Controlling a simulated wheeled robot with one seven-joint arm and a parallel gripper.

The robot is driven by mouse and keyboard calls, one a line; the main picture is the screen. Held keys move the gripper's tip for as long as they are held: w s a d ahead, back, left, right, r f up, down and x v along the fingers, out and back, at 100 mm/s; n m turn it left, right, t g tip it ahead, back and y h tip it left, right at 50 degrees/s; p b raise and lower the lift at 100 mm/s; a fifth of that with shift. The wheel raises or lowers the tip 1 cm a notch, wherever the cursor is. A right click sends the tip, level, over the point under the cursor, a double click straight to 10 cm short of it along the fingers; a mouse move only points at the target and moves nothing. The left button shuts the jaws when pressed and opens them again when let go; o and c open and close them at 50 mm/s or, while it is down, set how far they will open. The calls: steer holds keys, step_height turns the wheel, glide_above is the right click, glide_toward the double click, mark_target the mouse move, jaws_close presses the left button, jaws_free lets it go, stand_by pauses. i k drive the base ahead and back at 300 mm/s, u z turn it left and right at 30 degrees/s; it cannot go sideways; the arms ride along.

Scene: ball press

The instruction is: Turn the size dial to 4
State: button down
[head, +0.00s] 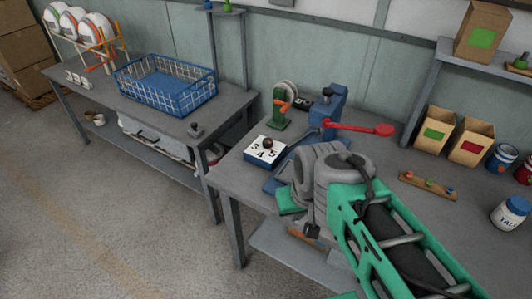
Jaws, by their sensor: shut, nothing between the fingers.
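The size dial (265,150) is a white-topped block with a dark blue base near the left end of the right-hand bench. Its top shows the numbers 3, 4 and 5 along the near side. A small brown knob (267,142) stands upright on it. The knob's pointing direction is too small to tell. My gripper (308,214) hangs down at the near bench edge, right of and nearer than the dial, apart from it. It is shut and empty; my grey wrist and green arm partly hide it.
Behind the dial stand a green device (279,110) and a blue press (331,108) with a red lever (362,128). Boxes (435,130), a wooden strip (428,184) and a white jar (511,213) stand to the right. A blue basket (172,96) sits on the left bench.

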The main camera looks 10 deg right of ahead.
mark_target(267, 143)
steer(key=u, duration=0.05)
steer(key=k, duration=0.5)
steer(key=u, duration=0.75)
steer(key=i, duration=0.55)
steer(key=z, duration=0.6)
steer(key=i, duration=0.55)
steer(key=z, duration=0.1)
